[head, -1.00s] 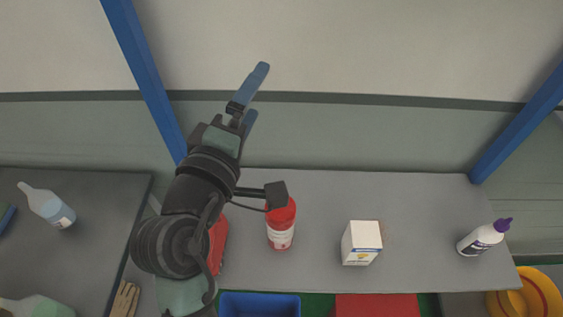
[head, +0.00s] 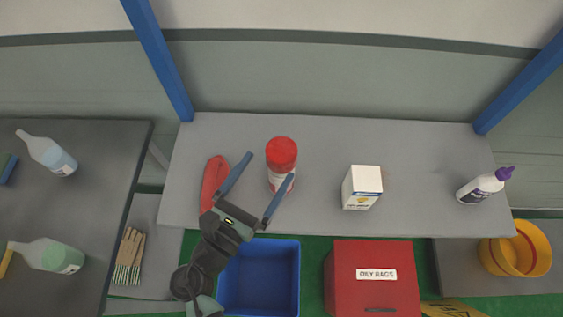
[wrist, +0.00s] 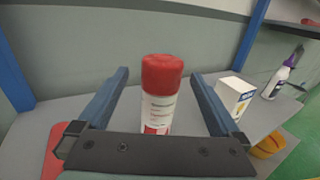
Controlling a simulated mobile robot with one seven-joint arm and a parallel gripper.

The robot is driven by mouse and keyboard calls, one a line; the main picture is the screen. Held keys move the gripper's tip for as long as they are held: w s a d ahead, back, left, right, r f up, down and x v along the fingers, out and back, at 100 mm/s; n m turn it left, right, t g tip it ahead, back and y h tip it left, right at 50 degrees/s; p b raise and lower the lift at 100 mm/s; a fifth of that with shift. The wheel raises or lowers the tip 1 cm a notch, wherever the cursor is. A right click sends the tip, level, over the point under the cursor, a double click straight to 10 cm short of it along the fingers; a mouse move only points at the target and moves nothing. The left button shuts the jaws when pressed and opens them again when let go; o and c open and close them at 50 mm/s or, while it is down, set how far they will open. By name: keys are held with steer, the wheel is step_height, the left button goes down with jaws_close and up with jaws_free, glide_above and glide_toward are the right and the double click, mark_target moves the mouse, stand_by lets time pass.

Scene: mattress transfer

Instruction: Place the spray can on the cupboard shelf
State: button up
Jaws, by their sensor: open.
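The spray can (head: 281,163) is white with a red cap and stands upright on a grey shelf (head: 420,150). In the wrist view the can (wrist: 159,95) stands between and a little beyond my two blue fingers. My gripper (head: 262,177) is open, with one finger left of the can and the other at its lower right in the head view. The wrist view also shows the open gripper (wrist: 162,85). The can's base is hidden behind the gripper's palm there.
A red object (head: 214,182) lies close left of the gripper. A white box (head: 361,187) and a purple-capped bottle (head: 484,186) stand to the right. Below are a blue bin (head: 258,303) and a red oily-rags box (head: 375,300). Blue posts (head: 160,60) flank the shelf.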

mark_target(289, 138)
steer(key=p+x, duration=0.2)
steer(key=x, duration=0.4)
steer(key=shift+w+d, duration=0.1)
steer(key=shift+d, duration=0.2)
steer(key=shift+c, duration=0.2)
jaws_close()
